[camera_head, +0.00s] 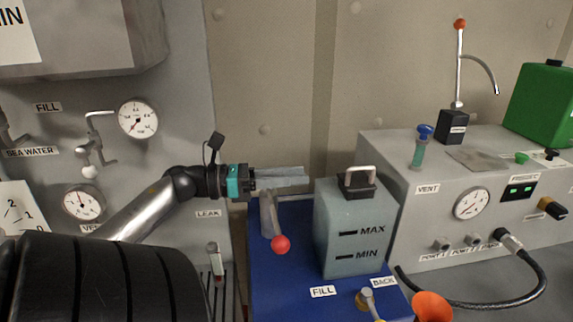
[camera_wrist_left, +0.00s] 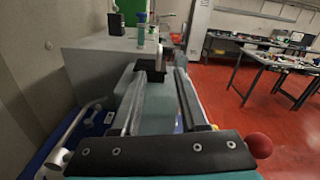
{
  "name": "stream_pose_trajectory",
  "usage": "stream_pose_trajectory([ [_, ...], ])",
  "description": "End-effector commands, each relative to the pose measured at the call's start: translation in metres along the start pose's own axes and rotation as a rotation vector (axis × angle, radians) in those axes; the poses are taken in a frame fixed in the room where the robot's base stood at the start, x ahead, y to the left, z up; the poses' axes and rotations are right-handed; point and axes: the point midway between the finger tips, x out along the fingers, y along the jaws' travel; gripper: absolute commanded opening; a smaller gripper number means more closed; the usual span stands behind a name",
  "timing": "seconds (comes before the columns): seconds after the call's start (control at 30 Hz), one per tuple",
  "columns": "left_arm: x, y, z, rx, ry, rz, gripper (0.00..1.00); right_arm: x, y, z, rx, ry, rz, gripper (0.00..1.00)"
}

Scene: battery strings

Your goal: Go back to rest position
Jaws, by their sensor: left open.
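My left gripper (camera_head: 300,178) is in the middle of the head view, fingers pointing right, above the blue base unit (camera_head: 275,297). Its two fingers are apart with nothing gripped; the gap also shows in the left wrist view (camera_wrist_left: 160,75). The fingertips are near the upper left edge of a translucent tank (camera_head: 355,243) marked MAX and MIN, with a black-and-white handle on its lid (camera_head: 358,182). I cannot tell whether they touch it. A lever with a red ball (camera_head: 281,244) hangs just below the fingers. My right gripper is not in view.
A grey wall panel (camera_head: 180,100) with gauges and valves stands at left. A grey box (camera_head: 425,187) with a gauge, ports and a black hose (camera_head: 500,304) stands at right. An orange funnel (camera_head: 432,306) is at the front. Workbenches (camera_wrist_left: 262,60) stand across the red floor (camera_wrist_left: 250,100).

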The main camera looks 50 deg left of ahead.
Motion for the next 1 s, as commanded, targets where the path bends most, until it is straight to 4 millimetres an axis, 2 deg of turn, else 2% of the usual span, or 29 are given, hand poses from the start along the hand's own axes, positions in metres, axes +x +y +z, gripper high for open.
stream_pose_trajectory([
  [0.2,-0.009,0.000,0.000,0.000,0.000,0.000,0.43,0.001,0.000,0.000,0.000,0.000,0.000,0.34],
  [0.77,-0.009,0.000,0.001,0.000,0.000,0.000,0.43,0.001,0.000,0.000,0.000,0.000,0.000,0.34],
  [0.87,-0.009,-0.001,0.007,0.000,0.000,0.000,0.43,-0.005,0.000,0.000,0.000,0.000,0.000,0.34],
  [1.0,-0.009,-0.006,0.031,0.001,0.000,0.000,0.43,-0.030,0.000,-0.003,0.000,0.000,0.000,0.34],
])
